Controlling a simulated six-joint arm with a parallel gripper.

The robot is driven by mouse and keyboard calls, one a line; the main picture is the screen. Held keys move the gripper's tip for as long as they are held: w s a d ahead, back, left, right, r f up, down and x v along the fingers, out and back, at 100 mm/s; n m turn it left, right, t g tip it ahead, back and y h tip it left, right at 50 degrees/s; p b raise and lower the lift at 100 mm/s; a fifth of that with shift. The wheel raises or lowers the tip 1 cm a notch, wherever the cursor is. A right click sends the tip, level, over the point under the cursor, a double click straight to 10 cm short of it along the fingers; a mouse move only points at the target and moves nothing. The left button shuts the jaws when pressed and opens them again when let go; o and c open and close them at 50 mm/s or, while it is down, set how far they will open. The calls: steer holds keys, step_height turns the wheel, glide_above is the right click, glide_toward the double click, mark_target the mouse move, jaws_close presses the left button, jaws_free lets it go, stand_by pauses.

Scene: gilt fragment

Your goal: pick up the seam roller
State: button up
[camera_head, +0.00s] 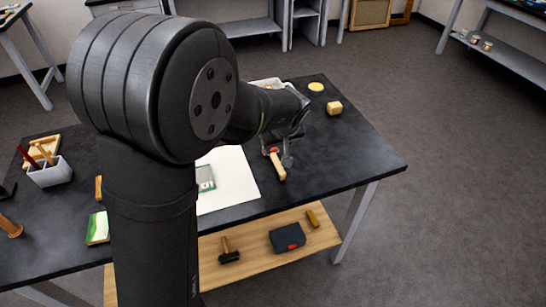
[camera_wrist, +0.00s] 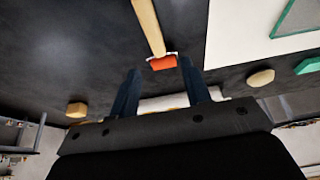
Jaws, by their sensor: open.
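The seam roller (camera_head: 278,168) lies on the dark tabletop, to the right of the white sheet. It has a pale wooden handle and an orange-red roller head. In the wrist view the seam roller (camera_wrist: 148,25) has its handle running up out of the picture, with its roller end towards my fingers. My gripper (camera_wrist: 160,68) is open and empty, its two dark fingers on either side of the roller end in the picture. I cannot tell the height gap. In the head view my gripper (camera_head: 287,148) is partly hidden by my arm, close by the roller.
The white sheet (camera_head: 232,183) bears a green-edged pane (camera_head: 206,178). A wooden block (camera_head: 334,107), yellow disc (camera_head: 316,87) and white tray (camera_head: 262,82) are towards the back. A brush pot (camera_head: 50,174) stands left. The tabletop's right side is clear.

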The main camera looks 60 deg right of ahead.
mark_target(273, 154)
steer(key=shift+d+x, duration=0.15)
steer(key=shift+x, duration=1.5)
steer(key=shift+d+x, duration=0.1)
steer(key=shift+x, duration=1.55)
steer(key=shift+w+r, duration=0.1)
steer(key=shift+c, duration=0.4)
jaws_close()
